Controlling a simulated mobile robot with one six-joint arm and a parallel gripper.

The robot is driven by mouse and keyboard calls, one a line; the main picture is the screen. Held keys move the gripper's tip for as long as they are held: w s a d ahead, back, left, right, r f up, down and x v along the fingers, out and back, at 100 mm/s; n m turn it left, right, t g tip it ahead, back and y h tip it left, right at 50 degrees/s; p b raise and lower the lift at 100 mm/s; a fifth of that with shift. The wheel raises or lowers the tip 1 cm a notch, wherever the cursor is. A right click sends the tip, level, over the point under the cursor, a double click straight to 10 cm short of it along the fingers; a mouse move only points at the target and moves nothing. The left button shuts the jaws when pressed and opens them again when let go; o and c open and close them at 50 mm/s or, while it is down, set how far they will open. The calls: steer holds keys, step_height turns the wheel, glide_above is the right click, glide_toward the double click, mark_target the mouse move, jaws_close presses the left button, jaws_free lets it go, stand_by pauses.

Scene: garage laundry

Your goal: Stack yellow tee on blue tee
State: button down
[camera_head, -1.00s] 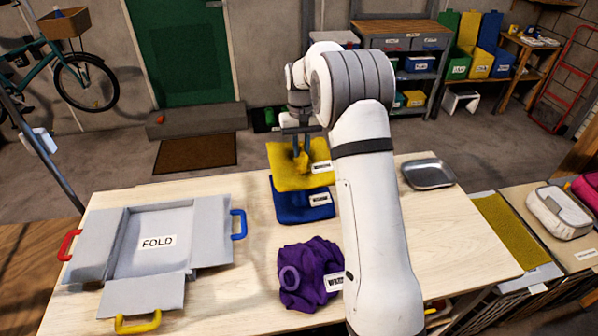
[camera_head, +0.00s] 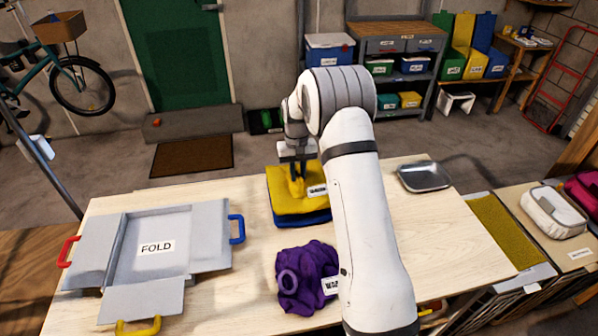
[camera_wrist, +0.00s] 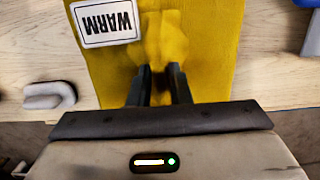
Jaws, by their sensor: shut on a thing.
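The yellow tee (camera_head: 290,204) is a folded square with a white label on the table, lying over the blue tee (camera_head: 306,221). Only the blue tee's front edge shows below the yellow one; the rest is hidden. My gripper (camera_head: 298,184) points down at the middle of the yellow tee. In the wrist view my gripper (camera_wrist: 160,76) is shut on a pinched ridge of the yellow tee (camera_wrist: 205,45), whose label reads WARM.
A crumpled purple cloth (camera_head: 306,278) lies in front of the tees. A grey folding board (camera_head: 115,234) marked FOLD is at the left. A metal tray (camera_head: 424,177) sits at the back right. Bare table (camera_head: 250,262) shows between the board and the purple cloth.

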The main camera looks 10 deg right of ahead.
steer(key=shift+f, duration=0.35)
steer(key=c, duration=1.3)
jaws_free()
steer(key=shift+c, duration=0.2)
